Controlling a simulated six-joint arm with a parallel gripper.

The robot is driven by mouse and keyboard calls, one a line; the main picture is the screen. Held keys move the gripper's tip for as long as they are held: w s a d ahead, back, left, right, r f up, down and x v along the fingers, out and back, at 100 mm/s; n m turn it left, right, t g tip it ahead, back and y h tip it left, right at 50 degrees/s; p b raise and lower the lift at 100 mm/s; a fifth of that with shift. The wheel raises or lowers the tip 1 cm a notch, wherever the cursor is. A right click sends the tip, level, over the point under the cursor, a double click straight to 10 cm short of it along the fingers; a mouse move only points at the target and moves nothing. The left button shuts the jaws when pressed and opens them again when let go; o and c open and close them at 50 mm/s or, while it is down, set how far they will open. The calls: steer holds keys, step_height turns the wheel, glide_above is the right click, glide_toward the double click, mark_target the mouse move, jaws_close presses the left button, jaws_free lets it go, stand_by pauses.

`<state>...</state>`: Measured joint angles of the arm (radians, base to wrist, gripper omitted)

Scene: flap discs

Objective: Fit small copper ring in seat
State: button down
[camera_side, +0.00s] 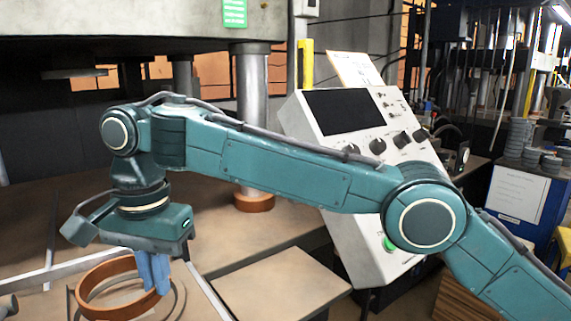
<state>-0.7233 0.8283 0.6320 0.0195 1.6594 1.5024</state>
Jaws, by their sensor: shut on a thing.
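A copper-coloured ring (108,312) is at the lower left, a broad hoop with its open top facing up. My gripper (155,288) points down with its blue fingers shut on the ring's right-hand wall. The fingers hide part of that wall. A thin grey circular edge (180,302) shows just outside the ring on the right and may be the seat. I cannot tell whether the ring touches it or hangs above it, as the lower part is close to the picture's bottom edge.
A steel column (251,120) with a copper-coloured collar (254,203) at its foot stands behind my arm. A white control box (345,240) with a dark screen stands to the right. A brown flat plate (280,284) lies right of my gripper. Pale metal strips border the ring's area.

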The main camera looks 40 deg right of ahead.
steer(key=shift+f, duration=1.25)
stand_by(2.8)
steer(key=c, duration=1.5)
jaws_free()
steer(key=shift+f, duration=0.15)
steer(key=shift+r, duration=1.35)
steer(key=shift+s+d+r, duration=0.1)
steer(key=shift+s, duration=0.05)
steer(key=shift+r, duration=0.1)
